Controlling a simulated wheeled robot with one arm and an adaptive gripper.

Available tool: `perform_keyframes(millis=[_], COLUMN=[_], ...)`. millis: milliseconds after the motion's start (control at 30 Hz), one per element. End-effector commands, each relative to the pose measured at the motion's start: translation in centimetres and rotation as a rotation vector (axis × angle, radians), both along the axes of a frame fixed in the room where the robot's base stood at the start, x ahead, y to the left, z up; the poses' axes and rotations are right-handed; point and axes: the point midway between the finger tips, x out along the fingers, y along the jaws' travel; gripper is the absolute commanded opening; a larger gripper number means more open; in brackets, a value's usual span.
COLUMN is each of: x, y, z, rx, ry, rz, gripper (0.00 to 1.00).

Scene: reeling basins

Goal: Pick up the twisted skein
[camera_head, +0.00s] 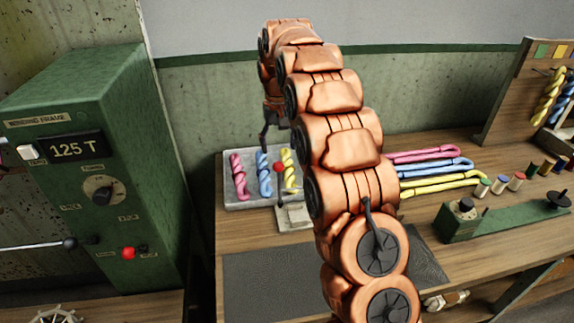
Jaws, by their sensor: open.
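Three twisted skeins lie side by side in a shallow grey tray (250,205) on the wooden bench: a pink one (239,177), a blue one (264,174) and a yellow one (289,169). My copper-coloured arm rises through the middle of the picture and bends down at the far end. My gripper (266,147) hangs near the back of the tray, about over the blue skein. It is open, small and partly hidden by my arm. No skein is seen between its dark fingers. I cannot tell its exact height.
A green winding frame (100,170) stands at the left. A red-knobbed lever (279,168) stands at the tray's front right. Looped pink, blue and yellow strands (432,168) lie right of my arm. A rack (525,92) with hanging skeins and several spools stand farther right. A dark mat (265,280) lies in front, bare.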

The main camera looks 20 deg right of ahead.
Motion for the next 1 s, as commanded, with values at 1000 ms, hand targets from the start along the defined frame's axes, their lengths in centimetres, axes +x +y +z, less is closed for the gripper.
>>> perform_keyframes(millis=[1000], x=[12.7], y=[-7.3], z=[-10.6], rx=[-0.015], ry=[-0.057], rz=[-0.103], gripper=[0.73])
